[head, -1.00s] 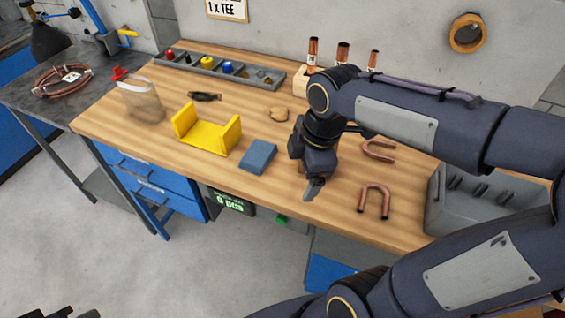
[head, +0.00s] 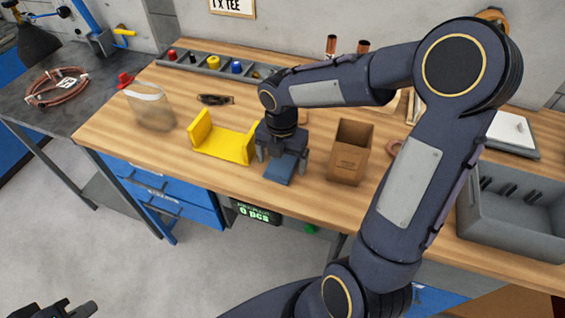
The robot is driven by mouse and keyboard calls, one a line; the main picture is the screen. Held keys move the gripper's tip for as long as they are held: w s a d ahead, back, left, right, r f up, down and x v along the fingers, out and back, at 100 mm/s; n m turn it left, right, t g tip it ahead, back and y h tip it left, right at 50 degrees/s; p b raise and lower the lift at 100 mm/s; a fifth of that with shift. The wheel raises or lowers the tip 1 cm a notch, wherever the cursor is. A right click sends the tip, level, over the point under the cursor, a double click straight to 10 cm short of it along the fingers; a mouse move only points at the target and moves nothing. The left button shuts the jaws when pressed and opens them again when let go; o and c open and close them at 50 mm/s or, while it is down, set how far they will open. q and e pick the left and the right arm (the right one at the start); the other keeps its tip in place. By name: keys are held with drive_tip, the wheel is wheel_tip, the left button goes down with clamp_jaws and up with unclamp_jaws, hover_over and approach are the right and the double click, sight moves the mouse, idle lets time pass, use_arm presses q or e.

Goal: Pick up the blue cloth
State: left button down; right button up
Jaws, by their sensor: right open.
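The blue cloth (head: 278,173) is a folded flat square on the wooden workbench, just right of the yellow bracket. My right gripper (head: 281,160) is open and points down over the cloth, with one finger to either side of it. The gripper hides the cloth's back part. I cannot tell whether the fingers touch the cloth or bench. My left gripper (head: 68,310) shows only in part at the bottom left corner, far from the cloth.
The yellow bracket (head: 225,145) stands close on the left and a brown box (head: 350,152) close on the right. A clear bag (head: 150,108), a divided tray (head: 200,62) and a grey bin (head: 515,215) are further off. My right arm covers the bench's right part.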

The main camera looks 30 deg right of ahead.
sight(282, 163)
drive_tip(key=shift+f, duration=0.3)
drive_tip(key=c, duration=1.1)
drive_tip(key=shift+o, duration=0.2)
wheel_tip(282, 163, up, 10)
